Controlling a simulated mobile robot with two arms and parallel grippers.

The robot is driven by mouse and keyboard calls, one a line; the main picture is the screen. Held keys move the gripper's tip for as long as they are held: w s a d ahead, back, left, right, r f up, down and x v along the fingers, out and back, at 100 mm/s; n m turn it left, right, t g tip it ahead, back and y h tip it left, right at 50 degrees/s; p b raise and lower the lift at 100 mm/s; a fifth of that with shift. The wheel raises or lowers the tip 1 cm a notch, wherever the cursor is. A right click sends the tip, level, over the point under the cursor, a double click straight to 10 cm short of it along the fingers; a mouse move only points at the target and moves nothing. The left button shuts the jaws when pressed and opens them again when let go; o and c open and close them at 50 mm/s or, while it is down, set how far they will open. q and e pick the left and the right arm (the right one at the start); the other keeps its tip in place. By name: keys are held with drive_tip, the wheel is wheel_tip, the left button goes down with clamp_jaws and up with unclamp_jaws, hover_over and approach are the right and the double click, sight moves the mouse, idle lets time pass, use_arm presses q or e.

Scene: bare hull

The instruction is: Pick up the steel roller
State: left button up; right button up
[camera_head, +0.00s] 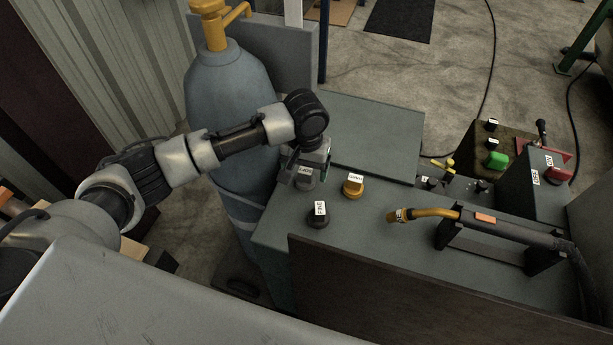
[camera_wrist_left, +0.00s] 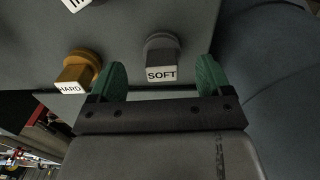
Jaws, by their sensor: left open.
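A grey, steel-coloured roller labelled SOFT (camera_wrist_left: 162,45) stands on the grey bench top. In the head view this grey roller (camera_head: 304,182) is partly hidden by my left gripper (camera_head: 312,166). In the left wrist view the left gripper (camera_wrist_left: 160,78) is open, with its green fingertips on either side of the roller's line and the roller just beyond them, not held. A brass-coloured roller labelled HARD (camera_head: 353,186) stands to its right; it also shows in the left wrist view (camera_wrist_left: 78,68). A black roller labelled FINE (camera_head: 318,216) stands nearer. My right gripper is not in view.
A blue-grey gas cylinder (camera_head: 228,95) stands close to the left of the bench (camera_head: 275,235). A welding torch (camera_head: 500,232) rests on a black stand at right. Boxes with green (camera_head: 497,160) and red (camera_head: 558,175) buttons stand behind it. A dark panel edges the front.

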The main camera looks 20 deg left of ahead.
sight(305, 172)
use_arm(q)
wheel_tip(305, 172, down, 4)
drive_tip(key=shift+a+f, duration=0.1)
drive_tip(key=c, duration=1)
